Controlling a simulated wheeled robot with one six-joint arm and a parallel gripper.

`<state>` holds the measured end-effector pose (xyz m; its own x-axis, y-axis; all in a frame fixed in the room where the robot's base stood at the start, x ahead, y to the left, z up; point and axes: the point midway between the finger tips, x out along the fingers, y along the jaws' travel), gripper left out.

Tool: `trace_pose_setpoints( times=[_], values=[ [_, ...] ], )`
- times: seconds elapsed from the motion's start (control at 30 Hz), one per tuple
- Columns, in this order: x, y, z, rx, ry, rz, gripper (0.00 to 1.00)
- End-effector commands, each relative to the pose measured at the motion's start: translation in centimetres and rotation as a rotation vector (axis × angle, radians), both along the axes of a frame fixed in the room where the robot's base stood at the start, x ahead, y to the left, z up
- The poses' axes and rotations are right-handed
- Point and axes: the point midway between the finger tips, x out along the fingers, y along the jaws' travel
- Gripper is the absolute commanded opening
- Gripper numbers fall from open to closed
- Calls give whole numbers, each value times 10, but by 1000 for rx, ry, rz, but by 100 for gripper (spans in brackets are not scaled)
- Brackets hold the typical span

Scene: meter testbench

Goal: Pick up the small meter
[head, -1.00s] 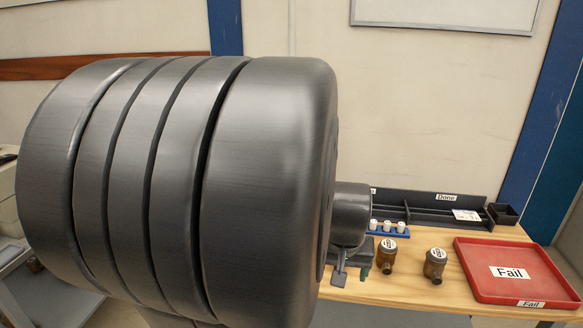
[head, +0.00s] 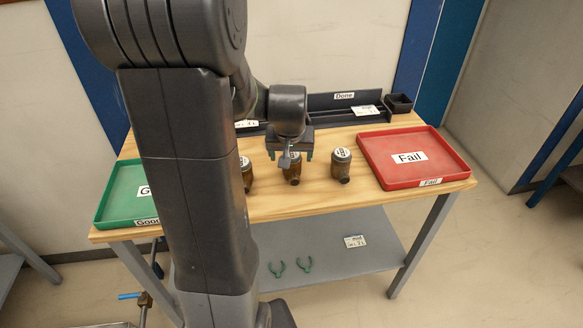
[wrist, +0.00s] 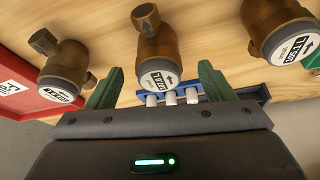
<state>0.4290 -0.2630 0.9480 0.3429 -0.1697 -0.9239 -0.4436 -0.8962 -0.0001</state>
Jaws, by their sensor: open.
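Three brown meters with white round labelled caps stand in a row on the wooden bench. In the head view they are the left meter (head: 247,174), partly behind my arm, the middle meter (head: 292,171), and the right meter (head: 341,168). The wrist view shows the row reversed: right meter (wrist: 64,72), middle meter (wrist: 153,45), left meter (wrist: 277,28).
A red Fail tray (head: 377,148) lies right of the meters, and a green tray (head: 122,205) lies at the left. A dark Done rack (head: 322,103) runs along the back. White-topped pieces in a blue holder (wrist: 210,92) show beyond the fingers.

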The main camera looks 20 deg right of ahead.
Motion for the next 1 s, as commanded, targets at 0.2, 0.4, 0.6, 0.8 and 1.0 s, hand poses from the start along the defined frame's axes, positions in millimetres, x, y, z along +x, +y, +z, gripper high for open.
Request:
trace_pose_setpoints(
  times=[0.2, 0.4, 0.6, 0.8, 1.0],
  values=[
    [7, -4, -15, 2, 4, 0, 75],
    [17, -10, -37, 1, 3, 1, 75],
    [21, -12, -47, 0, 0, 1, 75],
    [21, -12, -47, -1, -1, 1, 75],
    [21, -12, -47, 0, 0, 0, 38]
  ],
)
